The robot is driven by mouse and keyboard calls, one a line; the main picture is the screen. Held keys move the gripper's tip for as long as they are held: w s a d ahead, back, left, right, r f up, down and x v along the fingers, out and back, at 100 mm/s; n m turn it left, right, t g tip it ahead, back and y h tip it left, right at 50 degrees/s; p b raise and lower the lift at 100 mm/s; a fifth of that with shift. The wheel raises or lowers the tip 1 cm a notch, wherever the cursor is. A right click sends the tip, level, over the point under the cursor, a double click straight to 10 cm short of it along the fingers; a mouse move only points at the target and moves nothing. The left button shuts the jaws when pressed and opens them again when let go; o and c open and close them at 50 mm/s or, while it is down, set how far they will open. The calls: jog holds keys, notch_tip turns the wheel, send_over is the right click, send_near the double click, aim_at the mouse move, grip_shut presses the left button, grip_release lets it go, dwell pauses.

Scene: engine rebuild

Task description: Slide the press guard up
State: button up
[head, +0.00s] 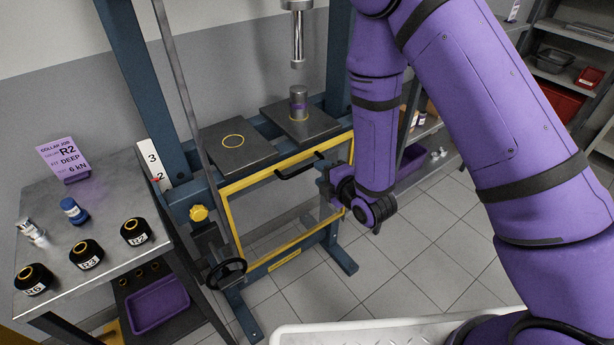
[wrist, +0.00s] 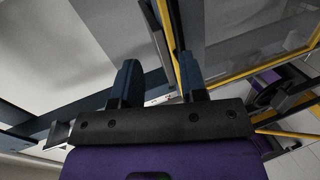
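The press guard is a yellow-edged clear panel (head: 232,188) on the front of the blue press, and it sits low, below the level of the plates. A black handle (head: 296,170) is fixed at its top edge. My gripper (head: 324,186) is at the guard's right side, just right of and below the handle. In the wrist view my gripper (wrist: 158,68) has its two fingers apart with no handle between them. A yellow frame bar (wrist: 167,35) runs beside the right finger. Whether a finger touches the guard cannot be told.
On the press, a grey cylinder (head: 299,103) stands on the right plate under the ram (head: 298,40). A yellow knob (head: 198,213) and black handwheel (head: 226,272) are at the left. A bench (head: 110,205) with black collars stands further left. Shelves (head: 570,75) stand at the right.

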aim_at(301, 172)
jog(key=shift+n, duration=0.6)
jog(key=w+a+f, duration=0.1)
jog(key=w+a, duration=0.1)
jog(key=w+a+f, duration=0.3)
jog(key=w+a, duration=0.1)
jog(key=shift+w+f, duration=0.15)
jog(key=shift+f, duration=0.1)
grip_shut()
